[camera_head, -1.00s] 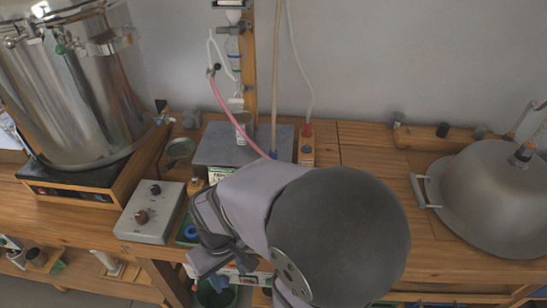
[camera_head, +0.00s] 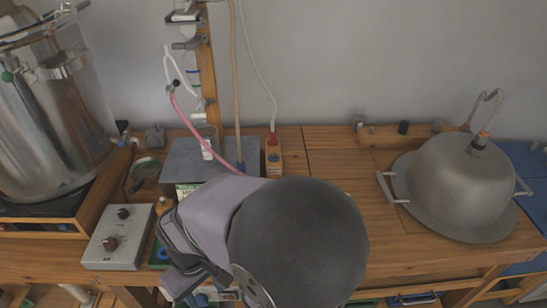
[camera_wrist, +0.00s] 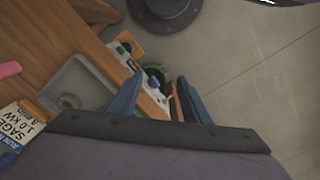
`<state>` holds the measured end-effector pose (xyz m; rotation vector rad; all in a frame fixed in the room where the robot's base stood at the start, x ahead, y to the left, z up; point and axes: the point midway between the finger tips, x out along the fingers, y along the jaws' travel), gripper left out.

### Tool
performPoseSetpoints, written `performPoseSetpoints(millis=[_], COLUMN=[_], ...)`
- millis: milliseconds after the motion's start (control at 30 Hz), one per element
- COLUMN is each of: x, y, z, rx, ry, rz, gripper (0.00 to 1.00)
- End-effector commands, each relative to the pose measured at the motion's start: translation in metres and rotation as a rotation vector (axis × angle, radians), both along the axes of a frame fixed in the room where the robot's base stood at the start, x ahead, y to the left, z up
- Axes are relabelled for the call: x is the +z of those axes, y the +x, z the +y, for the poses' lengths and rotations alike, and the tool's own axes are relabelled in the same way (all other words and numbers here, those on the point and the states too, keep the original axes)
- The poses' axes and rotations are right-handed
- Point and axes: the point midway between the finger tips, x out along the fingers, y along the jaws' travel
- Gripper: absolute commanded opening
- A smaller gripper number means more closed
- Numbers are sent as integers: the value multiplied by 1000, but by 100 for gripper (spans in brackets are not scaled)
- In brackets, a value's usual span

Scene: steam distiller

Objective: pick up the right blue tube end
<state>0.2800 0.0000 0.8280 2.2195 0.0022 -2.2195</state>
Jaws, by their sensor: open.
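My gripper (camera_wrist: 160,80) is open, with two blue-grey fingers spread apart. Nothing is between their tips that I can see as held. In the wrist view it points down past the wooden bench edge, over small items on a lower level and a dark green round container (camera_wrist: 155,73). In the head view my own arm covers most of the area around the gripper. I cannot make out the right blue tube end with certainty in either view; it may be hidden or too small.
A pink tube (camera_head: 205,137) runs down to the grey plate (camera_head: 185,165). A grey control box (camera_head: 118,238) stands left of my arm, near a big steel vessel (camera_head: 50,110). A metal dome (camera_head: 462,180) sits at right. Bare bench (camera_head: 335,160) lies between my arm and the dome.

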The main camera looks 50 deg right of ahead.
Motion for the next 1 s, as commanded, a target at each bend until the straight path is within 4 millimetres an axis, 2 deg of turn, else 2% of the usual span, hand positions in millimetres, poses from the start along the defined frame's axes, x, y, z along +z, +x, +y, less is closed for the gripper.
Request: performPoseSetpoints(millis=[367, 467, 567, 667, 767, 867, 1000], x=[5, 13, 21, 28, 39, 48, 54], y=[0, -2, -12, -24, -12, 15, 70], z=[-3, -12, -27, -47, -75, -120, -191], rx=[-14, -54, -129, -232, -334, -408, -499], ry=[0, 0, 4, 17, 24, 9, -59], rz=[0, 11, 64, 141, 173, 158, 59], gripper=[44, 44, 44, 44, 44, 44, 44])
